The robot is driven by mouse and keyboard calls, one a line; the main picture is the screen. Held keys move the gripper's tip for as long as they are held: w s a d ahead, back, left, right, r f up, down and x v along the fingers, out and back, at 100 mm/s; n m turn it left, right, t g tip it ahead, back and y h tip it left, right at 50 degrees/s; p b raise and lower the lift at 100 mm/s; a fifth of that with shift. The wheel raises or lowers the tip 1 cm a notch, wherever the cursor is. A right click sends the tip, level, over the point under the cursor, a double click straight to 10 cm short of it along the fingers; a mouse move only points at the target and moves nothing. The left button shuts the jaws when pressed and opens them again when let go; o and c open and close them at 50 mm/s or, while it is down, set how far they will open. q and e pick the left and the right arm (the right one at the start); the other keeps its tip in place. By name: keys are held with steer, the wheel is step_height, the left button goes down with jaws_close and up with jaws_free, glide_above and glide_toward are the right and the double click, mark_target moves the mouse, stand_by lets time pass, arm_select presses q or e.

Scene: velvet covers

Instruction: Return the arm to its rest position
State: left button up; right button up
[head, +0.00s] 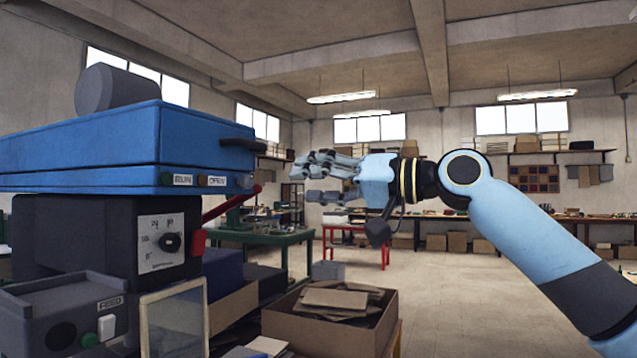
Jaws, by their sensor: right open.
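My right arm comes in from the lower right of the head view, light blue with dark joints. Its right gripper (322,178) points left at mid-height, with its grey fingers apart and nothing between them. It is in the air, to the right of the blue machine (120,150) and apart from its dark handle. My left gripper and left arm do not show.
The machine has a control box with a dial (160,244) and a red lever (230,204). A cardboard box of flat pieces (345,338) stands below my right gripper. A green table (262,238) and a red stand (387,246) are farther back. The floor at right is open.

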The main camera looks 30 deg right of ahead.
steer(key=shift+s+d, duration=0.2)
steer(key=shift+s, duration=0.15)
steer(key=shift+f, duration=0.1)
